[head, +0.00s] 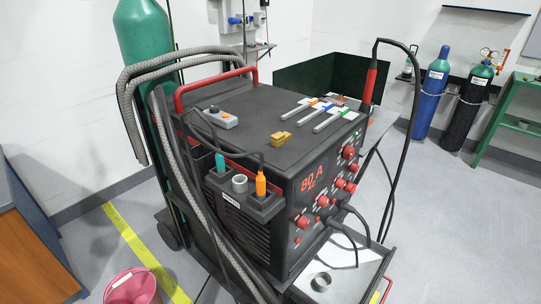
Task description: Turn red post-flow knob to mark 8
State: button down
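A dark welding machine (240,120) stands on a cart in the middle of the head view. Its front panel faces right and carries several red knobs, including a large upper one (349,152), a middle one (323,201) and a lower left one (302,222). A red display (312,179) reads 80 A. The knob labels and scale marks are too small to read, so I cannot tell which knob is post-flow or where it points. My gripper is not in view.
A black torch cable (392,150) arches past the panel's right side, and leads hang before its lower part. A side holder (238,197) carries tools. A metal ring (321,281) lies on the cart's lower tray. A pink bucket (131,288) stands at lower left.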

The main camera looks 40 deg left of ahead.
aim_at(340, 184)
jog(key=z, duration=0.8)
jog(key=i, duration=0.1)
jog(key=u, duration=2.9)
jog(key=k, duration=0.95)
jog(key=z, duration=0.15)
jog(key=i, duration=1)
jog(key=z, duration=0.1)
